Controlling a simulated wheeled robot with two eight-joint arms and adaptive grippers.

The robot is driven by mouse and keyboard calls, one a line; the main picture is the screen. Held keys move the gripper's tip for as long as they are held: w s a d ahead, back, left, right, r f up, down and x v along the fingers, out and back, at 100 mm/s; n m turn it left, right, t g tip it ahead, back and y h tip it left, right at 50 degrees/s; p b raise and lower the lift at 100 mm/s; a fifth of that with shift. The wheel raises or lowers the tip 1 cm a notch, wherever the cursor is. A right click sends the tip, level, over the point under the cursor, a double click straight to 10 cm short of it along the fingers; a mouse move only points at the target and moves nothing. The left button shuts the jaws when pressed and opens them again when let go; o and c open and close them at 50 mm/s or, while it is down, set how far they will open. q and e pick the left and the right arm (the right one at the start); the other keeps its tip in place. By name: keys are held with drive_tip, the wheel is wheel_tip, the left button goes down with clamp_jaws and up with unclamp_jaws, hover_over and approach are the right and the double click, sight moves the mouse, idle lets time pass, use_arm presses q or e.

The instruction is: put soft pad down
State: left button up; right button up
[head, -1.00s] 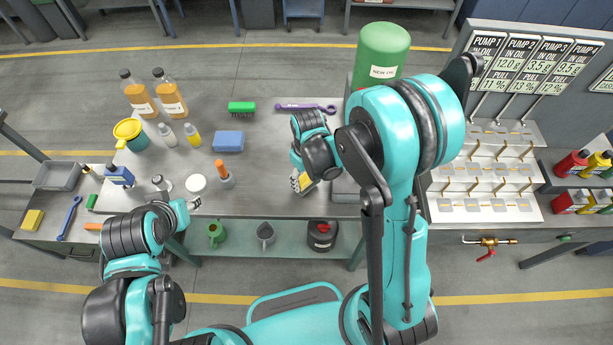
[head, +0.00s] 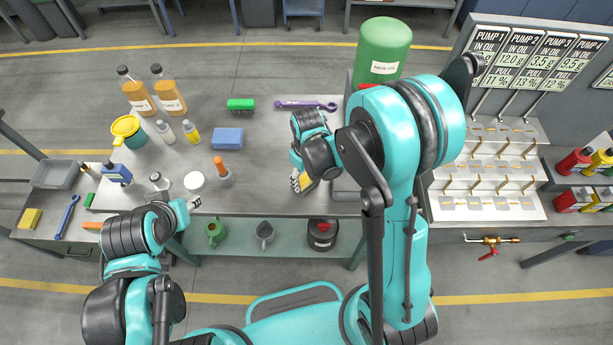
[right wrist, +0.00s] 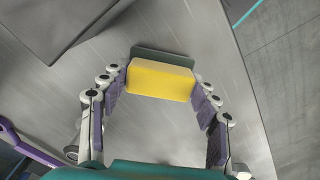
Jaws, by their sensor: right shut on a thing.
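The soft pad (right wrist: 160,82) is a yellow block with a dark green backing. In the right wrist view it sits between the two purple-padded fingers of my right gripper (right wrist: 160,95), which is shut on it. Bare grey metal table shows around it. In the head view, my right gripper (head: 301,182) is low over the front part of the table, and a little of the yellow pad (head: 309,185) shows beside it. I cannot tell whether the pad touches the table. My left gripper (head: 195,202) is at the table's front left edge, too small to read its fingers.
A green tank (head: 382,50) stands behind right. Another yellow block (head: 31,218) lies on the left side bench.

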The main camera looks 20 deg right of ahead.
drive_tip(key=shift+f, duration=0.3)
drive_tip(key=o, duration=1.2)
wheel_tip(320, 180, up, 12)
drive_tip(key=shift+d, duration=0.1)
clamp_jaws()
